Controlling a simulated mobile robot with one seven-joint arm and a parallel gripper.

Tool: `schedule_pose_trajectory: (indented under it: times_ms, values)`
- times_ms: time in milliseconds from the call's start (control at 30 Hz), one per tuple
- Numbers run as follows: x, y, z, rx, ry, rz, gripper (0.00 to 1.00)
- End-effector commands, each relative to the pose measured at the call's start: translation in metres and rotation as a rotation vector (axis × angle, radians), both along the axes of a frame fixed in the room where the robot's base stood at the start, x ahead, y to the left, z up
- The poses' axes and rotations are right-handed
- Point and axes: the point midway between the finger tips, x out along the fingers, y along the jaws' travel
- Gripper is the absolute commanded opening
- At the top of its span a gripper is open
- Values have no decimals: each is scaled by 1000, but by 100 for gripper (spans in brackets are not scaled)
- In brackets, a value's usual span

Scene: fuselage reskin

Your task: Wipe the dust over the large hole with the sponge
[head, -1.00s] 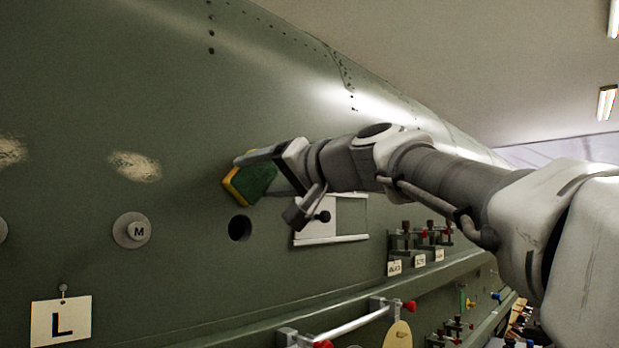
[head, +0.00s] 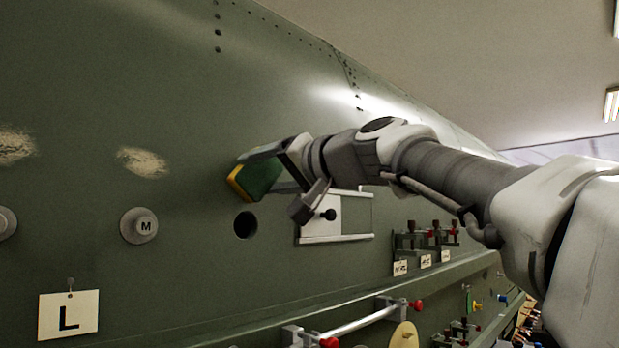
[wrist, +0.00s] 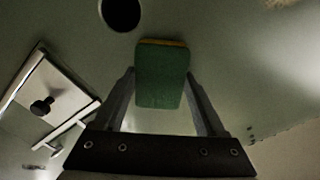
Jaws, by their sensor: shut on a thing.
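My gripper (head: 268,170) is shut on a green sponge (head: 255,179) with a yellow edge. It holds the sponge at the green fuselage skin, just above an open dark hole (head: 245,225); I cannot tell whether it touches the skin. In the wrist view the sponge (wrist: 161,80) sits between both fingers, with the dark hole (wrist: 120,12) beyond it. A pale dust patch (head: 142,161) lies left of the sponge, above a round plug marked M (head: 140,226). Another dust patch (head: 15,147) is at the far left, above a second plug (head: 5,223), cut by the frame edge.
A card marked L (head: 68,315) hangs at lower left. A pale plate with a black knob (head: 325,215) sits in rails right of the hole. Clamps with labels (head: 425,240) and a rail with red ends (head: 360,325) stand out below.

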Motion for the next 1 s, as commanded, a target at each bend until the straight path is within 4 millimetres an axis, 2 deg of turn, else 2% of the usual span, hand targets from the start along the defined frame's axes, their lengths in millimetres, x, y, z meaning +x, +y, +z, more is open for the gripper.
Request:
schedule_pose_trajectory:
  times_ms: [600,1000]
  values:
    - [-30,30,0,0,0,4,28]
    - [-34,31,-1,1,1,6,28]
